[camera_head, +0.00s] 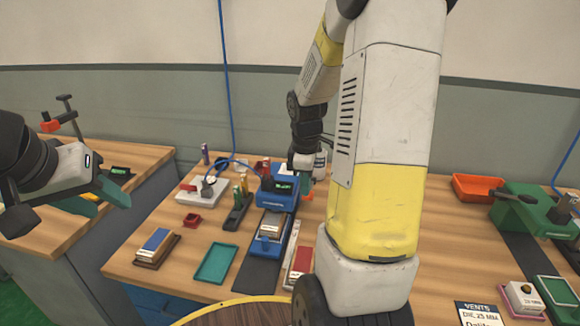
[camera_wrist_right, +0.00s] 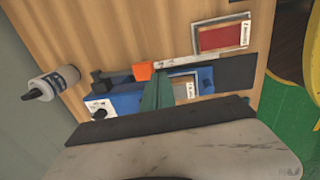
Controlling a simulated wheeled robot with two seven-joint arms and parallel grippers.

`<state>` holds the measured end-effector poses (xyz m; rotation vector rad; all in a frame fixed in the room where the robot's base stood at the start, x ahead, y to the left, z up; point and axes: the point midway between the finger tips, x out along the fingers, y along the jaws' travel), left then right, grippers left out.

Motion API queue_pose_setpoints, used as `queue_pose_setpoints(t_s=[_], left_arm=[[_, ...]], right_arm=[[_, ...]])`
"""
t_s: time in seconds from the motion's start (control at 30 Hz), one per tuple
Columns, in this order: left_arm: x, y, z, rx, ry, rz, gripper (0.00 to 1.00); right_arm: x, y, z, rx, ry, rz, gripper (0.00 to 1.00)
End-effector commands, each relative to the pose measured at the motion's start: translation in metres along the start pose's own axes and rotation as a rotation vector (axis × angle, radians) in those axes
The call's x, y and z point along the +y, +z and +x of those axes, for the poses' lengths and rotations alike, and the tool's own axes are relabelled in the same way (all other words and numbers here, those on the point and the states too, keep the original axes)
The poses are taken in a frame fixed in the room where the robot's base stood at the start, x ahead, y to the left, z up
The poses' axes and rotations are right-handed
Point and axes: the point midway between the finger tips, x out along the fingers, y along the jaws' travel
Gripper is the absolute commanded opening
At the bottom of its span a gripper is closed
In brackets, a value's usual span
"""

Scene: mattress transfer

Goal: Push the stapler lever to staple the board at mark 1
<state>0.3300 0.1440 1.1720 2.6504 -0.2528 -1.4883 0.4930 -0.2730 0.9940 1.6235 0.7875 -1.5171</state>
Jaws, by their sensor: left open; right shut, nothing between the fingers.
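The blue stapler (camera_head: 283,201) stands on the wooden bench, with a small dark display on its face. It also shows in the right wrist view (camera_wrist_right: 122,102). A board with a white label (camera_head: 269,226) sits in the blue holder in front of it. An orange block, apparently the lever's end (camera_wrist_right: 143,70), is right beside the green fingertips of my right gripper (camera_wrist_right: 157,90). That gripper is shut and empty; contact with the block cannot be told. My left gripper (camera_head: 100,200) is open and empty at the far left, away from the stapler. Mark 1 is not readable.
A teal tray (camera_head: 216,263), a blue-topped block (camera_head: 157,243) and a red-topped board (camera_head: 300,262) lie nearby. A green machine (camera_head: 530,210) and an orange bin (camera_head: 477,187) stand to the right. A white bottle (camera_wrist_right: 55,82) is beside the stapler. My right arm hides the bench's middle.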

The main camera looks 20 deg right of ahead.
Motion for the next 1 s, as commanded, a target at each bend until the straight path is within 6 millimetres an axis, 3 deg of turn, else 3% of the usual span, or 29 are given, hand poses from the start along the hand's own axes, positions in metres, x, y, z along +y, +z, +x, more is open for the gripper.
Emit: queue_pose_setpoints(t_s=[0.1,0.3,0.87,1.0], left_arm=[[0.0,0.0,0.0,0.001,0.0,0.001,0.41],[0.0,0.0,0.0,0.001,0.0,0.001,0.41],[0.0,0.0,0.0,0.001,0.0,0.001,0.41],[0.0,0.0,0.0,0.001,0.0,0.001,0.41]], right_arm=[[-0.003,0.0,-0.027,0.002,0.006,0.002,0.0],[-0.008,0.0,-0.052,0.001,0.005,0.001,0.0],[-0.009,0.0,-0.058,0.001,0.003,0.002,0.0],[-0.015,-0.003,-0.07,0.02,0.02,0.044,0.0]])
